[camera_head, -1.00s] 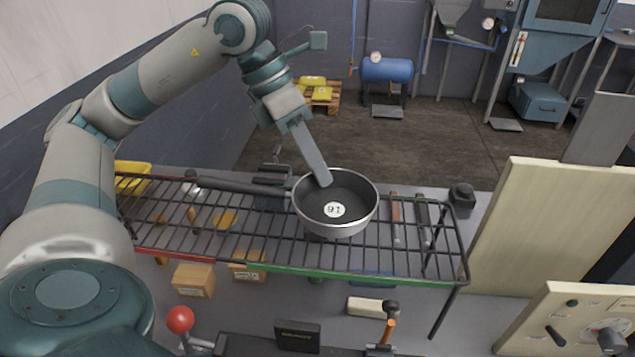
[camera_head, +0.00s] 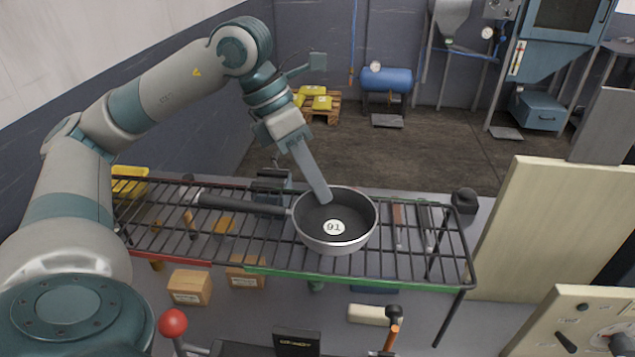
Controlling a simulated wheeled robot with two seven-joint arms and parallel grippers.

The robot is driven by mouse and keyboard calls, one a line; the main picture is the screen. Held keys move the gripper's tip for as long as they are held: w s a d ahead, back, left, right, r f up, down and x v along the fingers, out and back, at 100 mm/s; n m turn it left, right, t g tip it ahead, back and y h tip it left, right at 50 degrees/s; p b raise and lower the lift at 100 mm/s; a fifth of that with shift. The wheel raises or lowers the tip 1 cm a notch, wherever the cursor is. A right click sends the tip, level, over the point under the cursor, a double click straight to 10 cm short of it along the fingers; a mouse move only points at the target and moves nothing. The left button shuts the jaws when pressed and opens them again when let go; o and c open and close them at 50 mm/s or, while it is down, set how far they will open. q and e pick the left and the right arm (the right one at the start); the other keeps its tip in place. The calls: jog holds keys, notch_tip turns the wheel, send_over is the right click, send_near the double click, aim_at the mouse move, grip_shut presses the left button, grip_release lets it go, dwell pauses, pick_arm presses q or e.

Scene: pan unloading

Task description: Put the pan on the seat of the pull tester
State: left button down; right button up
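The dark pan (camera_head: 355,241) has a pale metal rim and a round numbered label inside. My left gripper (camera_head: 322,196) comes down over the pan's far rim, one long finger reaching inside; the other finger is hidden. It appears shut on the rim, as pan and gripper have shifted together. My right gripper is out of view. I cannot make out the pull tester's seat for certain; a red-knobbed lever (camera_head: 172,322) shows at the lower left.
Boxes (camera_head: 189,287) and a pale block (camera_head: 368,314) lie beneath or in front of the rack. A cream panel (camera_head: 540,228) stands at the right, with a dial panel (camera_head: 590,322) in front. Tools lie around the rack right of the pan.

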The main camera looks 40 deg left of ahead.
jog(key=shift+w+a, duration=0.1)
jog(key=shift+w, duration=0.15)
pick_arm(q)
jog(key=c, duration=2)
grip_release()
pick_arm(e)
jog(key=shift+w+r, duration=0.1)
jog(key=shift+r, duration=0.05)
